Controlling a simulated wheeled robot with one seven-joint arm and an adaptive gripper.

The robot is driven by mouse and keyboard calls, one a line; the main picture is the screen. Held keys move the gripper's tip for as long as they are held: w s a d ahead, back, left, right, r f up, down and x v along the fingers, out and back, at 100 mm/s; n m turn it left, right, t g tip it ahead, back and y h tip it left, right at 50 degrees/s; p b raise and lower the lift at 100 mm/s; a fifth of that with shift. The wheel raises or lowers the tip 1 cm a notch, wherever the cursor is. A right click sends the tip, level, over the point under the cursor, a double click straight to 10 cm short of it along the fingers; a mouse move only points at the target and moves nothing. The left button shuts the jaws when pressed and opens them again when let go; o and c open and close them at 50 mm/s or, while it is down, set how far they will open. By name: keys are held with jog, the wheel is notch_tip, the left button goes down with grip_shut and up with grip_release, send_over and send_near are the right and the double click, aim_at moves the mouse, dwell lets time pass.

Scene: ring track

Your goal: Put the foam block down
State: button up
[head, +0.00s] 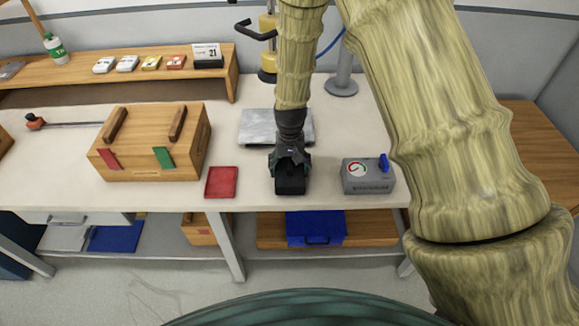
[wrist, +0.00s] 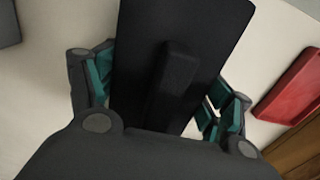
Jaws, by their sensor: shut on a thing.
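The foam block looks like a dark, nearly black slab with a raised bar on its face. In the head view, the foam block (head: 290,184) is under my gripper (head: 290,162), close to the bench's front edge. In the wrist view, the foam block (wrist: 215,45) fills the middle, between the teal-padded fingers of my gripper (wrist: 160,92). My gripper is shut on it. I cannot tell whether its underside touches the bench (head: 240,190).
A red tray (head: 221,182) lies just left of the block; it also shows in the wrist view (wrist: 292,85). A grey gauge box (head: 368,180) stands to the right. A metal plate (head: 255,125) lies behind. A wooden box (head: 185,150) stands further left.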

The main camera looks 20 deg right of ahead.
jog(key=shift+f, duration=0.3)
jog(key=shift+f, duration=0.2)
jog(key=o, duration=0.8)
jog(key=shift+r, duration=0.1)
